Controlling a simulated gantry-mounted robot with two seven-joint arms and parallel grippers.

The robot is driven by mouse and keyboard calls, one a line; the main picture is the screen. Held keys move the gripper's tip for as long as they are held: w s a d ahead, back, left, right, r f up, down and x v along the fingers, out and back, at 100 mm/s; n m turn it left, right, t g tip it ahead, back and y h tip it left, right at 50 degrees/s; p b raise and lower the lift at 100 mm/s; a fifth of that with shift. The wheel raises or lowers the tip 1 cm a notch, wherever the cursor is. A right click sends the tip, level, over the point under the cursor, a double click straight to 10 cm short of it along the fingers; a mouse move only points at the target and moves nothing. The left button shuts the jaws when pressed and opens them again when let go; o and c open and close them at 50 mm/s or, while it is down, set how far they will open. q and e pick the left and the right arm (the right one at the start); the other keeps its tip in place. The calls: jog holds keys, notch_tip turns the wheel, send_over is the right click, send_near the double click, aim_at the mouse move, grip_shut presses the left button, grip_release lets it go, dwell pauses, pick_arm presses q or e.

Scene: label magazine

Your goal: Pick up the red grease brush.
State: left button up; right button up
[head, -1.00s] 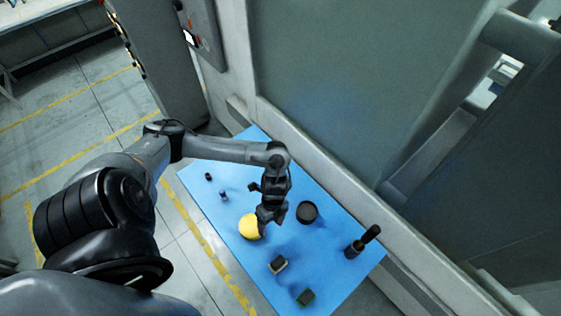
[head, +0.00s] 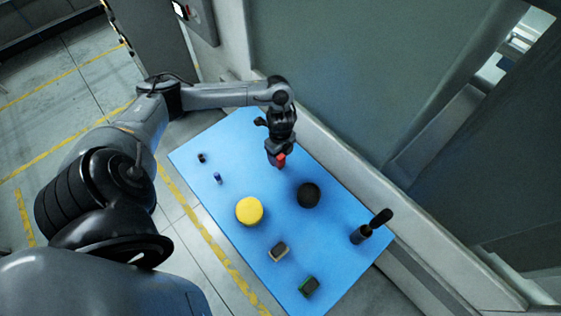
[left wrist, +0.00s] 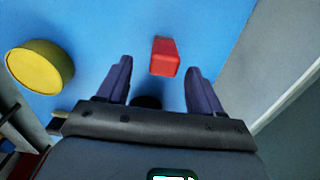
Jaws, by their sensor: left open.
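The red grease brush (left wrist: 165,57) shows in the left wrist view as a red block-like shape above the blue surface, seen partly end-on. It lies beyond and between the spread fingers of my left gripper (left wrist: 159,68), with clear space on both sides. In the head view the red brush (head: 281,160) shows at the fingertips of my left gripper (head: 276,161), which covers part of it. My left gripper is open, and I see no finger touching the brush. My right gripper is not in view.
The blue mat (head: 315,235) also holds a yellow round tub (head: 249,210), a black round tub (head: 308,195), a dark upright tool (head: 362,233), two small blocks and two small cylinders. A grey machine wall (head: 340,160) runs along the mat's far side.

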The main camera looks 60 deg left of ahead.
aim_at(281, 156)
pick_arm(q)
jog(key=shift+w+a+f, duration=0.1)
jog(key=shift+a+f, duration=0.05)
jog(key=shift+f, duration=1.15)
jog(key=shift+w+a+f, duration=0.1)
jog(key=shift+f, duration=1.2)
jog(key=c, duration=1.1)
jog(key=shift+o, duration=0.2)
jog(key=shift+r, duration=0.8)
notch_tip(281, 156, up, 3)
jog(key=shift+f, duration=0.15)
jog(key=w+d+r+p, duration=0.4)
jog(key=w+d+r, duration=0.2)
jog(key=d, duration=0.4)
jog(key=shift+r, duration=0.4)
